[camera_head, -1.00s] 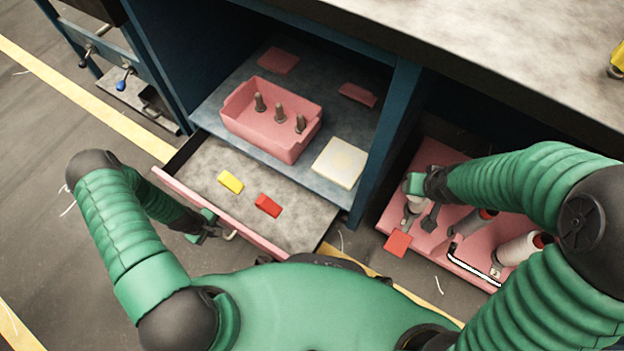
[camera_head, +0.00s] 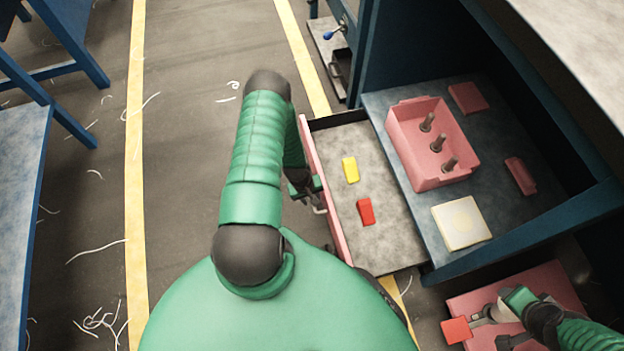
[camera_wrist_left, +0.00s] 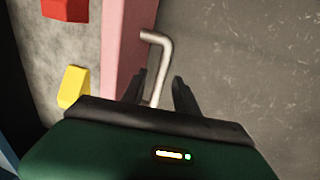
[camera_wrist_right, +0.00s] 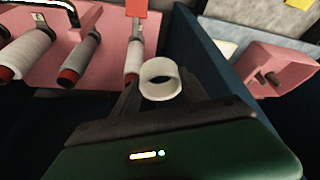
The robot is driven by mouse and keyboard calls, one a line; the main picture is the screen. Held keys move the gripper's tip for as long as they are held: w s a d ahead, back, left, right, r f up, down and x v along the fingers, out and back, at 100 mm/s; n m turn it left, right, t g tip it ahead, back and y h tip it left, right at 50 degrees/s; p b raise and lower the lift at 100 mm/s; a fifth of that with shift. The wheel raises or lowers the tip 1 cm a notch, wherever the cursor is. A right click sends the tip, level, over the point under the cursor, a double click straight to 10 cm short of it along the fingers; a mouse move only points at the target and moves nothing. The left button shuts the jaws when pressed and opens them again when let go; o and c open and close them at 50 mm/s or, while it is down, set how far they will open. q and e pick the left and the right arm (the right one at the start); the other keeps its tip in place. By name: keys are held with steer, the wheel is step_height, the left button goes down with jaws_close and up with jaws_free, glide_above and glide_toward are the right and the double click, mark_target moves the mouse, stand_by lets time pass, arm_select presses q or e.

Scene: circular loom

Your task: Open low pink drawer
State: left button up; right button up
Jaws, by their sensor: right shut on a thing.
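The low pink drawer (camera_head: 324,190) is pulled out from the blue cabinet. Its grey floor holds a yellow block (camera_head: 350,169) and a red block (camera_head: 366,211). My left gripper (camera_head: 312,190) is at the drawer's outer face, by its metal handle (camera_head: 320,210). In the left wrist view the bent handle (camera_wrist_left: 156,48) reaches between my left gripper's two fingers (camera_wrist_left: 160,92), which stand apart. My right gripper (camera_head: 508,306) is over the pink tray at lower right. In the right wrist view my right gripper (camera_wrist_right: 160,98) is shut on a white spool (camera_wrist_right: 160,76).
A pink bin (camera_head: 408,150) with dark pegs and a pale square block (camera_head: 461,222) sit on the cabinet shelf. The pink tray (camera_head: 545,282) at lower right holds several spools. A blue bench (camera_head: 20,200) stands far left. The floor between is open, with scattered threads.

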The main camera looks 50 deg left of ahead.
arm_select(q)
step_height(320, 180, up, 12)
steer(key=s+p, duration=0.2)
steer(key=p, duration=0.4)
steer(key=shift+a+f, duration=0.2)
steer(key=shift+a, duration=0.2)
steer(key=shift+s, duration=0.15)
